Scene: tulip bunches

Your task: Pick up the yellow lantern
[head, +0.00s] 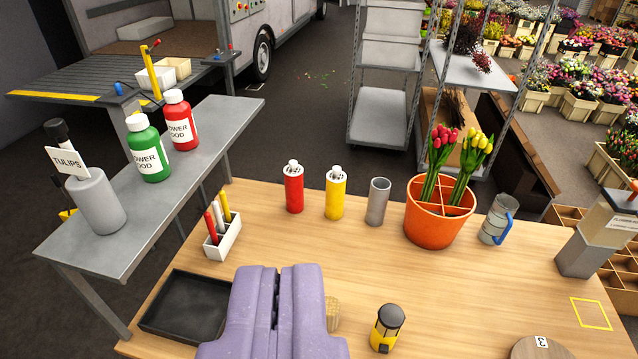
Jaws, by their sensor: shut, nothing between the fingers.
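The yellow lantern (387,328), yellow and black with a grey domed top, stands upright on the wooden table (380,270) near its front edge. My purple gripper (277,270) reaches in from the bottom of the view, to the left of the lantern. Its fingers are together with nothing held, and they are apart from the lantern. The lantern is in full view.
A tan round thing (332,314) is partly hidden behind my gripper's right side. A black tray (186,306) lies to the left, a round wooden disc (540,348) to the right. Red (293,188) and yellow (335,194) bottles and an orange tulip pot (438,222) stand farther back.

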